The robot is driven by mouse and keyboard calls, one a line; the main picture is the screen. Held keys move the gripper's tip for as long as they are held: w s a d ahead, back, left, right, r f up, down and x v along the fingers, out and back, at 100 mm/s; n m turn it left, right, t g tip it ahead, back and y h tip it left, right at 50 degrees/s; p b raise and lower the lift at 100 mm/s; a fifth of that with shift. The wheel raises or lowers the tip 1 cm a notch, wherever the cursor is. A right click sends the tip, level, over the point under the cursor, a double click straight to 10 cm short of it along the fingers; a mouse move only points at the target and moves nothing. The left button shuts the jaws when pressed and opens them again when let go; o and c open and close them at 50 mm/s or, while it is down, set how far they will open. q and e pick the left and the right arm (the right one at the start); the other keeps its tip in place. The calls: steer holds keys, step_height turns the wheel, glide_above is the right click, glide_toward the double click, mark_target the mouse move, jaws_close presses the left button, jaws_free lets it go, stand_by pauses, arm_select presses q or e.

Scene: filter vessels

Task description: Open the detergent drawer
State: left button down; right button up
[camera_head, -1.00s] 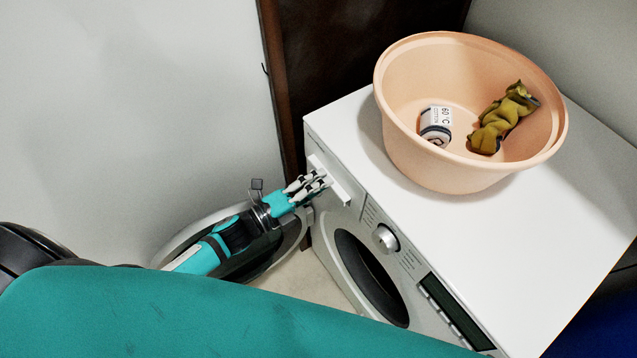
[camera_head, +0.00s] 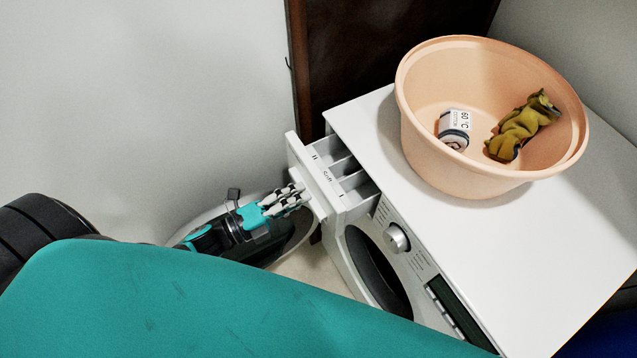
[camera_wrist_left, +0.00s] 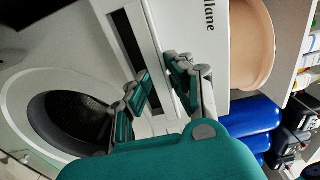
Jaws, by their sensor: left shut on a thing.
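The white detergent drawer (camera_head: 334,185) stands pulled out from the front of the washing machine (camera_head: 450,235), at its left corner in the head view. Its open compartments and the marks "II", "Soft" and "I" show from above. My left gripper (camera_head: 296,196) is at the drawer's front panel, shut on it. In the left wrist view the fingers of my left gripper (camera_wrist_left: 160,88) sit at the drawer front (camera_wrist_left: 150,35), by a dark slot. The exact finger contact is partly hidden. My right gripper is not in view.
A peach basin (camera_head: 440,170) stands on the machine top, holding a rolled "60 °C" cloth (camera_head: 454,128) and an olive cloth (camera_head: 523,126). The round door (camera_head: 375,268) and a silver dial (camera_head: 396,238) are on the machine front. A dark wooden panel (camera_head: 390,40) stands behind.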

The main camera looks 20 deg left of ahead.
arm_select(q)
steer(key=shift+s+a+f, duration=0.25)
steer(key=shift+s+f, duration=0.15)
steer(key=shift+s, duration=0.05)
steer(key=c, duration=1.3)
jaws_free()
steer(key=shift+c, duration=0.2)
steer(key=shift+o, duration=0.3)
steer(key=shift+w+r, duration=0.1)
steer(key=shift+r, duration=0.05)
steer(key=v, duration=1.2)
